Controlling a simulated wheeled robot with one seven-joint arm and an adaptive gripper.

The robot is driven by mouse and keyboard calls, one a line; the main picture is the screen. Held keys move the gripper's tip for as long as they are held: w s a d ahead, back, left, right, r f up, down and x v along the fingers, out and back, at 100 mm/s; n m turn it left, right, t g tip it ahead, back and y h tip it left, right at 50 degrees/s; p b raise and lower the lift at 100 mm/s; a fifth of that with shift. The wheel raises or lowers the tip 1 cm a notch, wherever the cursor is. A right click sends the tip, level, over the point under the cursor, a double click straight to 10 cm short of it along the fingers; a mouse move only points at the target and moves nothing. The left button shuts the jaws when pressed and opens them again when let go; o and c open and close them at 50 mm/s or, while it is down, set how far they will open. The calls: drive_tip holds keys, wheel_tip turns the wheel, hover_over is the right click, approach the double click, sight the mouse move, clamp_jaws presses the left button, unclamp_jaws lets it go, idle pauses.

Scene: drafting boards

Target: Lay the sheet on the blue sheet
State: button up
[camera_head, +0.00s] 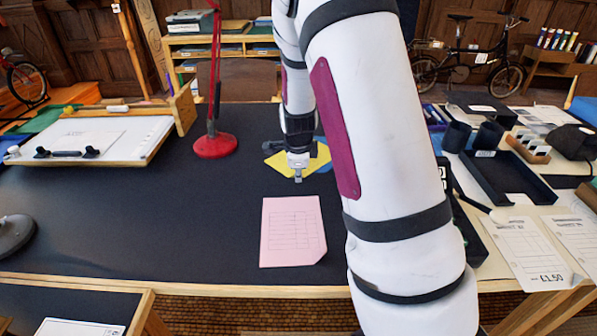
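A yellow sheet (280,161) lies at my gripper (298,178), turned at an angle, with its corners showing to the left and right of the gripper. Parts of a blue sheet (320,140) show behind and to the right of the yellow one; the rest is hidden by the yellow sheet and my arm. The yellow sheet overlaps the blue one in this view. I cannot tell whether they touch. My gripper points down over the yellow sheet's near part; its fingers are too small to show whether they are open or shut on it.
A pink printed sheet (292,231) lies on the dark table (130,225) nearer to me. A red lamp base (215,146) stands to the left, and a drafting board (100,137) is farther left. Trays (507,178) and papers crowd the right. The table's left middle is clear.

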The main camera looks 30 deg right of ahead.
drive_tip(key=s+a+r+n+y+p, duration=0.1)
drive_tip(key=s+a+r+n, duration=0.2)
drive_tip(key=s+a+r, duration=0.35)
drive_tip(key=s+a+r+n+y+p, duration=0.1)
drive_tip(key=s+a+r+n+p, duration=0.2)
drive_tip(key=r, duration=0.7)
drive_tip(key=s+a+r+n+g, duration=0.1)
drive_tip(key=s+a+r+n, duration=0.2)
drive_tip(key=s+n, duration=0.6)
drive_tip(key=s+a+r+n+g+b, duration=0.1)
drive_tip(key=s+a+r+n, duration=0.2)
drive_tip(key=s, duration=1.6)
drive_tip(key=a+n, duration=0.4)
drive_tip(key=n, duration=0.2)
drive_tip(key=shift+s+r+n+g+y, duration=0.2)
drive_tip(key=shift+n+g+y, duration=0.1)
drive_tip(key=shift+n+y, duration=0.1)
wheel_tip(320, 180, up, 14)
drive_tip(key=t+p, duration=0.2)
drive_tip(key=p, duration=0.9)
drive_tip(key=shift+d+f+t+p, duration=0.2)
drive_tip(key=shift+t+p, duration=0.1)
drive_tip(key=shift+w, duration=0.1)
